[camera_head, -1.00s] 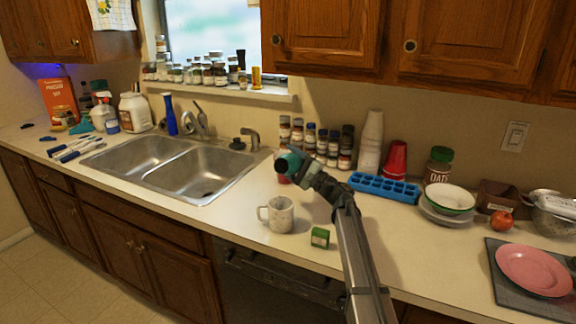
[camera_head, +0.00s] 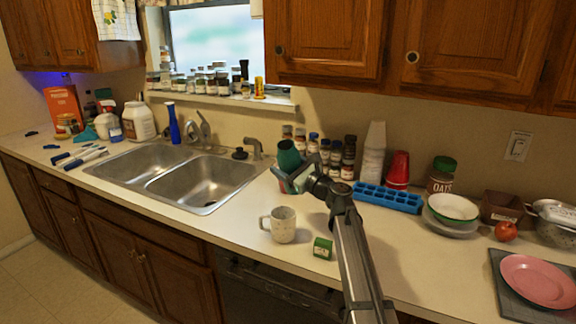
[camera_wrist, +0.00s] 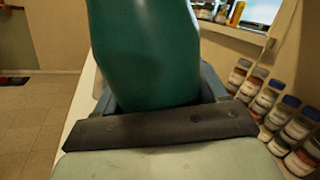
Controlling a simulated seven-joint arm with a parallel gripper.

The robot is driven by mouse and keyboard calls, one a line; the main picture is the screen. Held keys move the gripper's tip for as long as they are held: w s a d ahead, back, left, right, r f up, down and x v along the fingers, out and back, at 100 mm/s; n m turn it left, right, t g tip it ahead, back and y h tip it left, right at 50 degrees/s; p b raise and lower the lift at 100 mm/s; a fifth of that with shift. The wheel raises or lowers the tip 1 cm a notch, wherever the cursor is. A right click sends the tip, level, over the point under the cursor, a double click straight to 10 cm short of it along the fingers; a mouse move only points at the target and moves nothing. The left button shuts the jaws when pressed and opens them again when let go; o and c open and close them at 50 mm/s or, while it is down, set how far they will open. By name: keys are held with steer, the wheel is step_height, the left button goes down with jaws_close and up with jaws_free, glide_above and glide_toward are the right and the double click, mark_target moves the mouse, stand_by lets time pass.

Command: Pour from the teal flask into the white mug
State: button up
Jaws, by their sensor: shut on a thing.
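The teal flask (camera_head: 289,156) is held above the counter, nearly upright with a slight lean, its dark open mouth facing up. My gripper (camera_head: 290,182) is shut on its lower part. In the wrist view the flask (camera_wrist: 148,50) fills the upper middle, between the fingers of my gripper (camera_wrist: 155,100). The white speckled mug (camera_head: 284,226) stands upright on the counter, below and in front of the flask, its handle to the left. The flask is apart from the mug. The inside of the mug and any contents of the flask cannot be made out.
A small green box (camera_head: 322,248) sits right of the mug near the counter edge. Spice jars (camera_head: 335,158) stand behind my gripper, with a blue ice tray (camera_head: 388,198) to their right. The double sink (camera_head: 205,182) lies left. Counter between sink and mug is clear.

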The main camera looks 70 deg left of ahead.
mark_target(282, 169)
steer(key=shift+s+d+f+m+t+h, duration=0.25)
steer(key=shift+s+d+m, duration=0.4)
steer(key=shift+m, duration=0.45)
steer(key=shift+s+d+f+m+t+h, duration=0.15)
steer(key=shift+s+d+m+t+h, duration=0.3)
steer(key=shift+m, duration=0.65)
steer(key=shift+s+d, duration=0.1)
steer(key=shift+d, duration=0.05)
